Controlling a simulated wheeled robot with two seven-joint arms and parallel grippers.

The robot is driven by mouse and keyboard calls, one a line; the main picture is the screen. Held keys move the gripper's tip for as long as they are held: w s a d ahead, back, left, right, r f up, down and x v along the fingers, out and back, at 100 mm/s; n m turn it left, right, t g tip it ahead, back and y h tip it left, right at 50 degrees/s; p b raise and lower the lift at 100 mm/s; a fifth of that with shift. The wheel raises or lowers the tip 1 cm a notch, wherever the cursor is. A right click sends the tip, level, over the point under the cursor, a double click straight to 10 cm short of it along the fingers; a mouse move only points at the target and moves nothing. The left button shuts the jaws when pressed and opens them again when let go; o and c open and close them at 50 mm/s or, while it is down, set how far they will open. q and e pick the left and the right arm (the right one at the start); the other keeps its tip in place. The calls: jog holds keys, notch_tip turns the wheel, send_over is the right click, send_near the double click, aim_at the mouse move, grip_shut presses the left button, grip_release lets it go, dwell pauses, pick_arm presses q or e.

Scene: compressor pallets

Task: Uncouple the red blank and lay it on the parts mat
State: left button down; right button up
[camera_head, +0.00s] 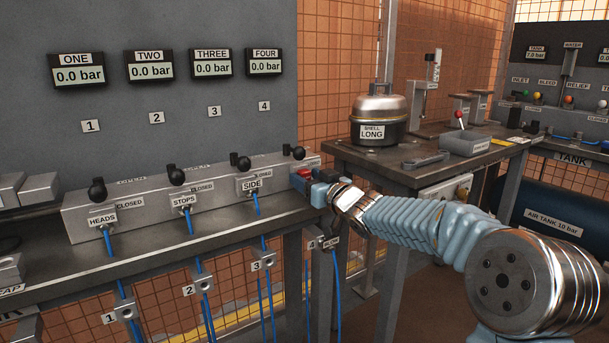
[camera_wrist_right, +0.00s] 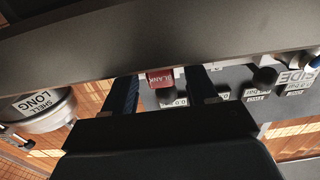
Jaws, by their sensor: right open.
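The red blank (camera_head: 301,173) sits at the right end of the grey valve block, in line with outlet four. My right gripper (camera_head: 319,186) is right in front of it and partly covers it in the head view. In the right wrist view the red blank (camera_wrist_right: 160,77), lettered BLANK, shows between the two spread fingers of my right gripper (camera_wrist_right: 162,88). The jaws are open, and a gap shows on both sides of the blank. I cannot tell how deep it sits between the fingers. I cannot make out the parts mat. My left gripper is not in view.
The valve block (camera_head: 150,207) carries black-knobbed levers and blue hoses labelled HEADS, STOPS and SIDE. The gauge panel (camera_head: 190,110) stands behind it. To the right, a bench (camera_head: 400,175) holds a compressor shell (camera_head: 379,110) marked SHELL LONG and a grey lever box (camera_head: 465,143).

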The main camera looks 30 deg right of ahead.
jog(key=shift+c, duration=0.4)
grip_shut()
jog(key=s, duration=0.6)
jog(key=shift+d, duration=0.25)
dwell(0.6)
